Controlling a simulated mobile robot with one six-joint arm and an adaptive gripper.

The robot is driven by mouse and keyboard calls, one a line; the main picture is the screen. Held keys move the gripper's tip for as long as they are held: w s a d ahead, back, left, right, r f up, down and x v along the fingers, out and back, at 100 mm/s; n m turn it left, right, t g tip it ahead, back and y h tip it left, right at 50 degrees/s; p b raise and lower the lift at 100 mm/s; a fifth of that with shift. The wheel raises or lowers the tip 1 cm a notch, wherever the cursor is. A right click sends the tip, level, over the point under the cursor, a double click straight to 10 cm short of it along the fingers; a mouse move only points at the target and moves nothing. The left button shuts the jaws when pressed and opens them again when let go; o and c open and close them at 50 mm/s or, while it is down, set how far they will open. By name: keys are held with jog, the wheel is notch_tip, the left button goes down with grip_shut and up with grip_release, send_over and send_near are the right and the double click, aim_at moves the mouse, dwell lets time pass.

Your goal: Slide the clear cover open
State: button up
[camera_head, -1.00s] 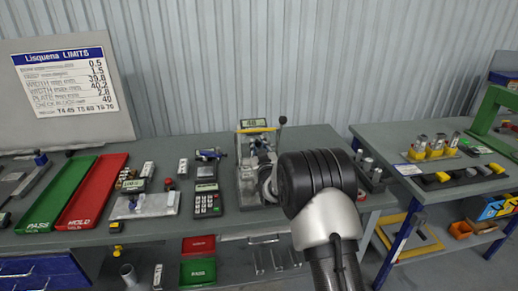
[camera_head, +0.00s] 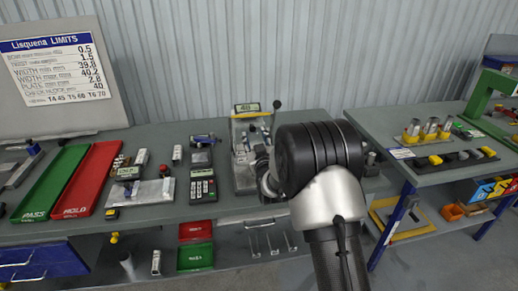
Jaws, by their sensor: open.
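A measuring fixture (camera_head: 241,150) with a small display (camera_head: 247,107) on top and a black-knobbed lever stands near the back of the grey table, just left of my arm. I cannot make out a clear cover on it; its right side is partly hidden by my arm's black joint. A grey plate with a clear-looking block (camera_head: 145,191) lies further left, too small to tell whether it has a cover.
Green (camera_head: 47,186) and red (camera_head: 90,182) trays lie at the left of the table (camera_head: 226,208). A calculator (camera_head: 203,187) sits left of the fixture. A second table (camera_head: 427,178) at right holds metal cylinders on yellow bases (camera_head: 430,130). A floor gap separates the tables.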

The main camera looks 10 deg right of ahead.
jog(key=s, duration=0.6)
jog(key=shift+s, duration=0.4)
jog(key=shift+r, duration=0.1)
jog(key=s+r+m+g, duration=0.1)
jog(key=s+r+g, duration=0.25)
jog(key=s, duration=0.45)
jog(key=s+r+g, duration=0.3)
jog(key=s+r, duration=0.1)
jog(key=s, duration=0.4)
jog(key=s+f+m+g, duration=0.1)
jog(key=s+g, duration=0.6)
jog(key=s, duration=2.2)
jog(key=shift+f+m, duration=0.3)
jog(key=shift+f, duration=0.25)
